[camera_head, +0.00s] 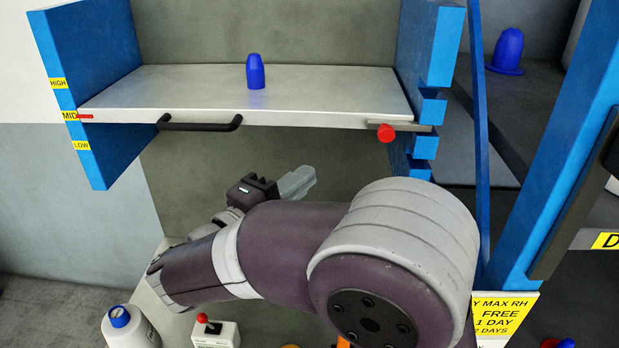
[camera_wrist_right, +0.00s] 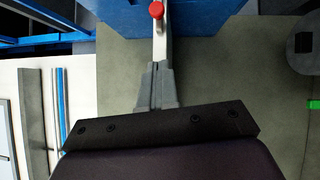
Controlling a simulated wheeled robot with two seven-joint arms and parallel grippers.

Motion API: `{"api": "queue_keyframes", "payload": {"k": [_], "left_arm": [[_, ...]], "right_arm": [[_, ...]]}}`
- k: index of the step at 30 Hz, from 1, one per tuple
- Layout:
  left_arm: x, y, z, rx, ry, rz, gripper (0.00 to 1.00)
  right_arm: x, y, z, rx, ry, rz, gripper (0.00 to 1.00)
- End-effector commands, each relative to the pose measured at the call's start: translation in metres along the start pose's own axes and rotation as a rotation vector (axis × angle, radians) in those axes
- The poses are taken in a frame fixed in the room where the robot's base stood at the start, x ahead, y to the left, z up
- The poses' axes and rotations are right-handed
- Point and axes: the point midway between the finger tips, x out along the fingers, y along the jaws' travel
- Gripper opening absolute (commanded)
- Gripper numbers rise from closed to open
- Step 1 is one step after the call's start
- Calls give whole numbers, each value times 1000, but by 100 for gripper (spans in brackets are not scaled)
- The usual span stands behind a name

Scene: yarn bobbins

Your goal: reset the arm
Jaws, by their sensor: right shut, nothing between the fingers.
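My right arm crosses the lower middle of the head view. Its gripper (camera_head: 299,182) is below the shelf, with the pale fingers together and nothing between them. In the right wrist view the gripper (camera_wrist_right: 157,68) is also shut, its tips pointing up the picture. My left gripper is not in view.
A pale shelf (camera_head: 330,88) sits between blue side panels at the MID label, with a black handle (camera_head: 200,124) and a red knob (camera_head: 386,133) along its front. A blue bobbin (camera_head: 256,72) stands on it. Below are a white bottle (camera_head: 132,335) and a small red-knobbed box (camera_head: 216,336).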

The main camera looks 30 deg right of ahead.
Motion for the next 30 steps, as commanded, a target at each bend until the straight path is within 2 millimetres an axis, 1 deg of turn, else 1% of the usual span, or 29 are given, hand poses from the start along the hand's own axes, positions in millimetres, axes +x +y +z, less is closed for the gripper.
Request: {"api": "queue_keyframes", "payload": {"k": [11,13,14,16,17,18,19,20,21,22,23,24,26,27,29,30], "left_arm": [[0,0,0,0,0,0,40],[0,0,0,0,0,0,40],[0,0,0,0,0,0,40],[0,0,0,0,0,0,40],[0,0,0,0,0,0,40],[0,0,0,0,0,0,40],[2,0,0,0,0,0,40],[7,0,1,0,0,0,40],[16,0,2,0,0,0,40],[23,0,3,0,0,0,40],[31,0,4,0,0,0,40],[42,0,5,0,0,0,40],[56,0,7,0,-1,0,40],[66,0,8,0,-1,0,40],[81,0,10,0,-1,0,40],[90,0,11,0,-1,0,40]], "right_arm": [[0,0,0,10,0,0,0],[0,-2,-3,84,14,-10,0],[0,-5,-9,150,43,-27,0],[-5,-13,-43,385,202,-95,0],[-11,-17,-64,505,305,-147,0],[-26,-24,-95,662,463,-249,0],[-42,-33,-117,767,581,-356,0],[-59,-49,-136,849,681,-485,0],[-84,-75,-155,924,778,-685,0],[-102,-100,-164,951,820,-850,0],[-120,-128,-166,951,828,-1021,0],[-140,-167,-161,919,787,-1230,0],[-158,-224,-138,829,647,-1472,0],[-163,-259,-116,756,521,-1584,0],[-163,-306,-79,644,323,-1679,0],[-159,-332,-55,577,201,-1704,0]]}}
